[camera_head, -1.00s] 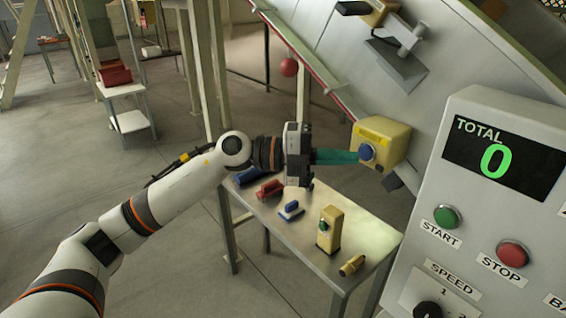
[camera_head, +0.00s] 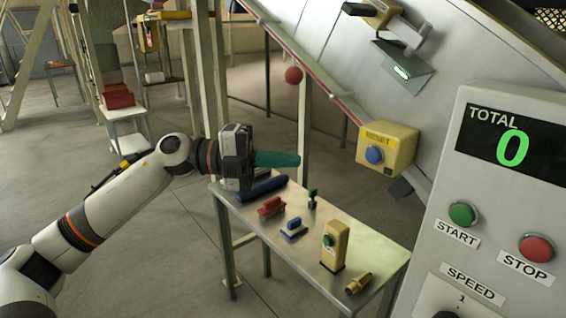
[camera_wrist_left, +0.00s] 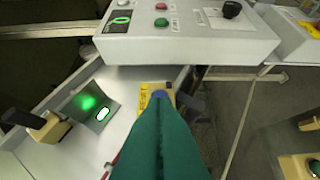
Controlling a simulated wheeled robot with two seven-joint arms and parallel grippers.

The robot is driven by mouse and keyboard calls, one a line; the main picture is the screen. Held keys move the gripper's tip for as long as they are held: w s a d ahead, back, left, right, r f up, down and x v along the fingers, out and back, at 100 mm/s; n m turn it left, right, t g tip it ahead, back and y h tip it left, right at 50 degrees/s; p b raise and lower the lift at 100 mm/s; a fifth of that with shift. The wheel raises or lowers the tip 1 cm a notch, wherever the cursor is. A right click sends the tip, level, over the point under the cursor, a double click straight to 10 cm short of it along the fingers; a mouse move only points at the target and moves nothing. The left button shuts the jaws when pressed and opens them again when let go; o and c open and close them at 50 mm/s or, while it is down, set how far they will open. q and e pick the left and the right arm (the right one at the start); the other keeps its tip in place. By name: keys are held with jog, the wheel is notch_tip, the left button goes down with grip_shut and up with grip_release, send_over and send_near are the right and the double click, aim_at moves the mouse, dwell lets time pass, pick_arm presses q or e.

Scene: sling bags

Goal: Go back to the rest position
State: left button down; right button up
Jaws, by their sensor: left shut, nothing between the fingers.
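My left gripper (camera_head: 298,160) has teal fingers that are shut with nothing between them. In the head view it hangs above the far left part of a metal table and points right. A yellow box with a blue button (camera_head: 374,155) is fixed to the grey machine, to the right of the fingertips and clearly apart from them. In the left wrist view the teal fingers (camera_wrist_left: 160,98) cover the lower middle and hide most of the yellow box (camera_wrist_left: 146,100). My right gripper is not in view.
The metal table (camera_head: 312,262) holds a yellow button post (camera_head: 334,246), a red tool (camera_head: 271,206), a blue tool (camera_head: 293,228) and a yellow connector (camera_head: 358,283). A control panel (camera_head: 505,200) reading 0 stands at the right. Open floor (camera_head: 150,265) lies left of the table.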

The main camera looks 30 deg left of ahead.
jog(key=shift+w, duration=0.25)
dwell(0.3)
